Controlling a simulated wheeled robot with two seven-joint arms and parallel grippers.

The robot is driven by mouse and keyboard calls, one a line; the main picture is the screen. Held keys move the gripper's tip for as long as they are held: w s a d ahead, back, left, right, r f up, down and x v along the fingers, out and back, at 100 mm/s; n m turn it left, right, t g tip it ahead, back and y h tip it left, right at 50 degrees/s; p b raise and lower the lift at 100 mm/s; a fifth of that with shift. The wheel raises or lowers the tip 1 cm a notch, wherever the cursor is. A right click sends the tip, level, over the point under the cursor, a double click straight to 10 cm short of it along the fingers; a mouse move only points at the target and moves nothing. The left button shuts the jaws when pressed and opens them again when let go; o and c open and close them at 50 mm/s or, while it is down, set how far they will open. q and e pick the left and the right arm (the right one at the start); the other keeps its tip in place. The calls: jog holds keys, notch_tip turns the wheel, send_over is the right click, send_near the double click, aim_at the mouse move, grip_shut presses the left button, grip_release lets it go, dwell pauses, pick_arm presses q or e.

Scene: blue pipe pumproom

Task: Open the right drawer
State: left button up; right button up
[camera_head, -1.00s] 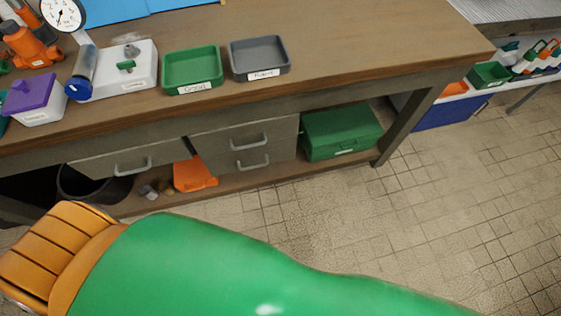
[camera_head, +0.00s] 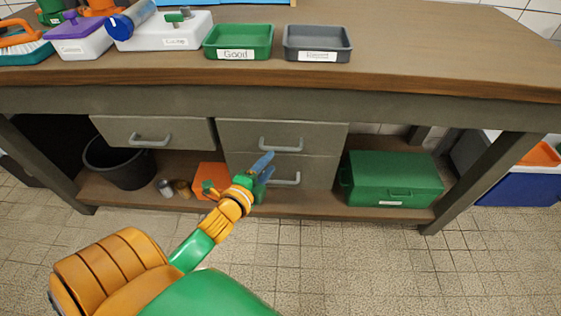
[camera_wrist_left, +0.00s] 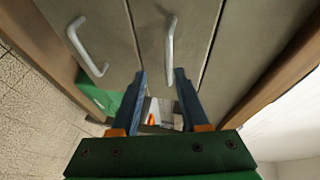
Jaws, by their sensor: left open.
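The right drawer (camera_head: 240,133) is a grey-brown front under the workbench, flush with the frame, with a pale bar handle (camera_head: 281,145). A lower drawer (camera_head: 312,175) with its own handle (camera_head: 285,180) sits directly beneath. My left gripper (camera_head: 266,167) is in front of these drawers, just below and left of the upper handle. In the left wrist view its blue fingers (camera_wrist_left: 160,76) are spread and empty. The upper handle (camera_wrist_left: 170,42) appears beyond the fingertips, roughly in line with the gap, and the lower handle (camera_wrist_left: 88,46) lies to the left. My right gripper is not in view.
Another drawer (camera_head: 175,130) is at the left, above a black bin (camera_head: 118,165). A green toolbox (camera_head: 390,178) and an orange item (camera_head: 207,172) are on the lower shelf. Green (camera_head: 238,41) and grey (camera_head: 317,43) trays stand on the bench. The tiled floor in front is clear.

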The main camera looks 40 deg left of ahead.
aim_at(281, 149)
pick_arm(q)
jog(key=shift+w+a+r, duration=0.1)
jog(key=shift+w+r, duration=0.15)
jog(key=shift+w, duration=0.25)
jog(key=shift+w+r, duration=0.2)
jog(key=shift+w, duration=0.25)
jog(key=b+x, duration=0.1)
jog(key=x, duration=0.4)
jog(key=shift+w, duration=0.2)
grip_shut()
dwell(0.4)
